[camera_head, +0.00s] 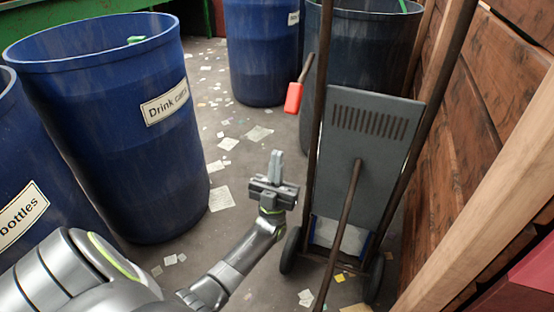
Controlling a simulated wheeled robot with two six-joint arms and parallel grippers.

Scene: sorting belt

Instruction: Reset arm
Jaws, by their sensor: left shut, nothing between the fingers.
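My left gripper (275,168) is in the middle of the head view, its fingers closed together and pointing up, with nothing between them. My left arm comes in from the bottom left and reaches up to it. The gripper is in the open space between the blue "Drink cans" barrel (120,130) and the grey hand truck (365,165), apart from both. My right gripper does not show.
A "bottles" barrel (25,190) stands at the left edge. Two more barrels (262,50) (362,50) stand at the back. A red-ended handle (293,98) is near the truck. Paper scraps (221,198) litter the floor. A wooden wall (490,100) bounds the right.

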